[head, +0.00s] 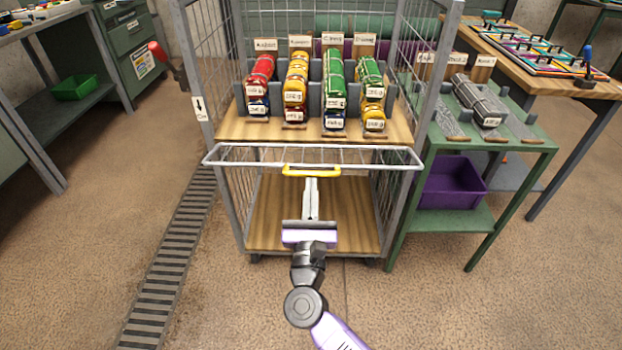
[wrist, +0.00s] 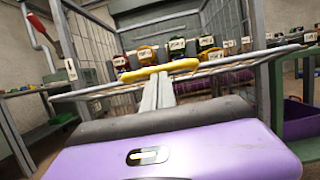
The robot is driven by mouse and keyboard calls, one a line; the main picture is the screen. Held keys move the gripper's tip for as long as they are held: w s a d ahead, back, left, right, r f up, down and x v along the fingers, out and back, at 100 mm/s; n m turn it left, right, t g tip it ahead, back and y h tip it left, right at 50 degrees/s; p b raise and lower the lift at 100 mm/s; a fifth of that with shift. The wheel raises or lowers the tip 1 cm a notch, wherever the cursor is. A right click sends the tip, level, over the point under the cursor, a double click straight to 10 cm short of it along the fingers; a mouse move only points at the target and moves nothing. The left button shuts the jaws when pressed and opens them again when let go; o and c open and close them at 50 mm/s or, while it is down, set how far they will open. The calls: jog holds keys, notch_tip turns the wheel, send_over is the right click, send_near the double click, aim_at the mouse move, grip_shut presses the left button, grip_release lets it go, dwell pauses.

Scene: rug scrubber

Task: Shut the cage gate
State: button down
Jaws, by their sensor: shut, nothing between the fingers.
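The cage gate (head: 357,158) is a grey wire panel across the cage's front, seen nearly edge-on and sticking out toward me at about the height of the middle shelf. Its yellow handle (head: 311,170) is at the middle of its near edge. The gate also shows in the wrist view (wrist: 232,68), with the yellow handle (wrist: 160,74) ahead. My gripper (head: 311,182) is shut and empty. Its fingertips (wrist: 162,84) are right at the handle, seemingly just below it; I cannot tell whether they touch. The gate's far edge is hard to make out.
The wire cage (head: 203,75) holds red, yellow and green rolls on a wooden shelf (head: 232,126). A green side table (head: 522,150) with a purple bin (head: 452,186) stands close at right. A floor grate (head: 168,262) runs at left, with open floor around it.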

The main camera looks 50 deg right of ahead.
jog(key=r+g+y+p, duration=0.1)
jog(key=r+p, duration=0.2)
jog(key=p, duration=0.3)
jog(key=w+d+r+g+y+p, duration=0.1)
jog(key=r+p, duration=0.2)
jog(key=p, duration=0.4)
jog(key=d+r+y+p, duration=0.1)
jog(key=r+p, duration=0.1)
jog(key=p, duration=0.4)
jog(key=shift+w+d+r+g+y, duration=0.1)
jog(key=shift+w+r+g+y, duration=0.15)
jog(key=shift+r+g+y, duration=0.15)
jog(key=w+d+r+y+p, duration=0.1)
jog(key=w+d+r+p, duration=0.7)
jog(key=d+p, duration=0.3)
jog(key=shift+w+r+g, duration=0.25)
jog(key=shift+w+g, duration=0.15)
jog(key=shift+p, duration=0.35)
